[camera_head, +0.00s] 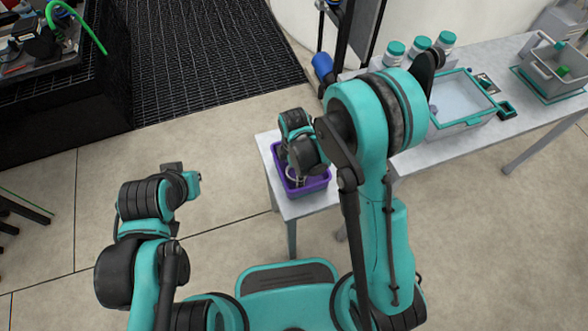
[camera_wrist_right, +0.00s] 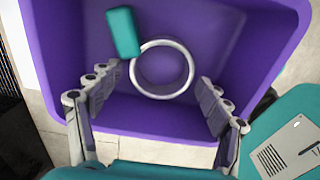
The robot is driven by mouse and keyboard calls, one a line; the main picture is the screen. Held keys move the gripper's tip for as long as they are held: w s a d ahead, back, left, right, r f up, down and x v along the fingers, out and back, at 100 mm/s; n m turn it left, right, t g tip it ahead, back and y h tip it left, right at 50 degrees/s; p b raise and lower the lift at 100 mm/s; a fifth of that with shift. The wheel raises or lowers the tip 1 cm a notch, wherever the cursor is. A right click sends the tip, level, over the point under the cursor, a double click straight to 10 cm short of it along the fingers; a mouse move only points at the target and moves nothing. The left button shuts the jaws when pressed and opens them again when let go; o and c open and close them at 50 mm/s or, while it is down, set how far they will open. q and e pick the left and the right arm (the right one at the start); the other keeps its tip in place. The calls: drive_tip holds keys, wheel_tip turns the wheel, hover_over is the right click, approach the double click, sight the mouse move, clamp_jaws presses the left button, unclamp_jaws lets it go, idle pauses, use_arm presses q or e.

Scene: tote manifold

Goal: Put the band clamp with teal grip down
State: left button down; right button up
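The band clamp with teal grip lies in the purple tote in the right wrist view; its pale ring (camera_wrist_right: 161,69) and teal grip (camera_wrist_right: 123,33) both show. The ring appears to rest on the tote floor. The purple tote (camera_wrist_right: 55,40) also shows in the head view (camera_head: 325,187), on the small table. My right gripper (camera_wrist_right: 157,105) is open over the tote, its two fingers apart on either side of the ring's near side, with nothing held between them. My left arm is folded at the left of the head view; its fingers cannot be made out.
A grey table (camera_head: 430,160) runs to the right, with teal-lidded jars (camera_head: 420,44), a teal-rimmed tray (camera_head: 462,97) and a grey bin (camera_head: 552,72). A black grated platform (camera_head: 205,60) lies at the back left.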

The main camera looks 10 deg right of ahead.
drive_tip(key=shift+r, duration=0.25)
wheel_tip(320, 180, up, 12)
drive_tip(key=f+p, duration=0.1)
drive_tip(key=p, duration=0.4)
drive_tip(key=s+d+r+m+t, duration=0.3)
drive_tip(key=s+d+r+m, duration=0.2)
drive_tip(key=r+m, duration=0.3)
drive_tip(key=s+d+r+m+t, duration=0.4)
drive_tip(key=r+m, duration=0.4)
drive_tip(key=m, duration=0.4)
drive_tip(key=shift+s+d, duration=0.7)
drive_tip(key=shift+s, duration=0.05)
